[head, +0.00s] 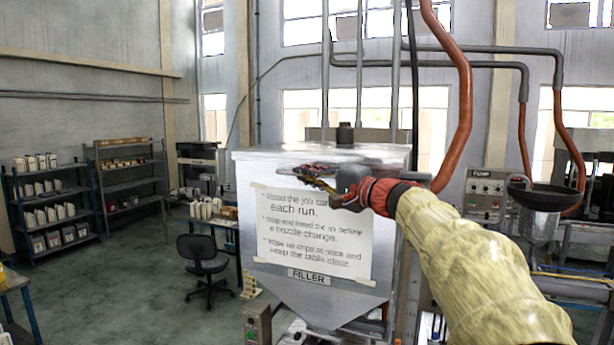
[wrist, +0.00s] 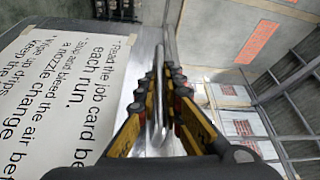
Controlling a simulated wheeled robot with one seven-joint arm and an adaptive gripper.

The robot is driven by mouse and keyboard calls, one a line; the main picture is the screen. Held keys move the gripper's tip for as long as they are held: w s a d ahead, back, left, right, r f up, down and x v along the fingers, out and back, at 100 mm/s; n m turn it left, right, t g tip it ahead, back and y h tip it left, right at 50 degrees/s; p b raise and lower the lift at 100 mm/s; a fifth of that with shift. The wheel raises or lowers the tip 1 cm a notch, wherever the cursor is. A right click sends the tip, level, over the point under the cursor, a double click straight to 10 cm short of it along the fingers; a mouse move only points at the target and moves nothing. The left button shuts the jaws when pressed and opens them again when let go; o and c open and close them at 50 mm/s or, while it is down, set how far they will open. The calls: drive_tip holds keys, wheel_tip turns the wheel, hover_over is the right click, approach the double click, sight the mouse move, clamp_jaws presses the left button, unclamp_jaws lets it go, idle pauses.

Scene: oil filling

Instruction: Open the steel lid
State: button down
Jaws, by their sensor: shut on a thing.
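The steel lid (head: 385,153) lies flat across the top of the grey hopper marked FILLER (head: 310,291), and it looks closed. My gripper (head: 312,174) is at the front upper edge of the hopper, just above the paper sign. In the wrist view, the yellow-and-black fingers of my gripper (wrist: 160,80) are shut on a slim steel handle bar (wrist: 158,118) that runs between them. The handle is hidden behind the gripper in the head view, so how it joins the lid cannot be seen there.
A paper sign (head: 312,230) covers the hopper's front, and it also fills the left of the wrist view (wrist: 65,90). Orange hoses (head: 462,95) and grey pipes hang behind and to the right. A black funnel (head: 541,196) stands at the right. A chair (head: 203,262) stands on open floor at left.

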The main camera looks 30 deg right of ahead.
drive_tip(key=shift+w+a+f, duration=0.1)
drive_tip(key=w+a+b, duration=0.3)
drive_tip(key=w+a, duration=1.3)
drive_tip(key=w, duration=0.5)
drive_tip(key=shift+b, duration=0.4)
drive_tip(key=shift+a, duration=0.1)
drive_tip(key=c, duration=2)
unclamp_jaws()
drive_tip(key=shift+o, duration=0.4)
drive_tip(key=shift+s, duration=0.1)
drive_tip(key=shift+s, duration=0.1)
drive_tip(key=v, duration=1.1)
drive_tip(key=shift+s, duration=0.4)
